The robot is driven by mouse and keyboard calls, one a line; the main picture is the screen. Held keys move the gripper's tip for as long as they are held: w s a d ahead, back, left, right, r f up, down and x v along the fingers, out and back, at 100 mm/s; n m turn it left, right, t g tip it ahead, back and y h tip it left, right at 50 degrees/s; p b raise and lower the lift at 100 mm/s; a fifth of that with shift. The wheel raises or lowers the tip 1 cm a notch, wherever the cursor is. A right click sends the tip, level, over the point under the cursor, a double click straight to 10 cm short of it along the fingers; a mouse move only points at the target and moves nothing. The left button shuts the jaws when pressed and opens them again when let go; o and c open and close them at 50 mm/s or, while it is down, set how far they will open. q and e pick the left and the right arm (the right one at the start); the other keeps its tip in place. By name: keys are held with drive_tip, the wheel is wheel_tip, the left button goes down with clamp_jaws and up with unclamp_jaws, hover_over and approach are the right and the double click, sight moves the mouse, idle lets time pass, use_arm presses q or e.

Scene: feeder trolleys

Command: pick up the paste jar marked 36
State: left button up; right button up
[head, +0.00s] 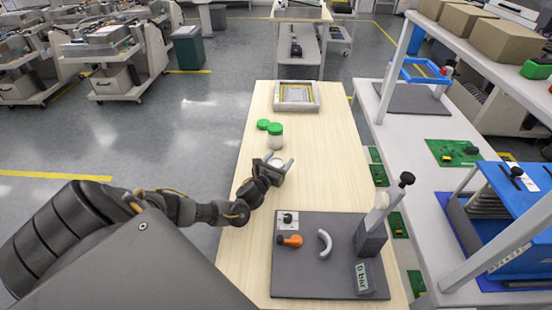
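A white jar (275,143) with a green lid stands upright on the wooden table. No number can be read on it. A second green lid or low green-topped thing (263,124) is just behind it to the left; I cannot tell whether a jar is under it. My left gripper (275,163) is a little in front of the white jar, nearer to me. Its fingers are spread apart, with a small pale patch between them that I cannot make out. My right gripper is not in view.
A grey tray (297,108) lies at the table's far end. A dark mat (300,282) in front holds an orange-handled part (290,240), a curved white piece (325,244) and a lever stand (371,238). A white workbench (420,180) runs along the right.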

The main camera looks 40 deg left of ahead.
use_arm(q)
drive_tip(key=shift+r, duration=0.1)
drive_tip(key=c, duration=0.9)
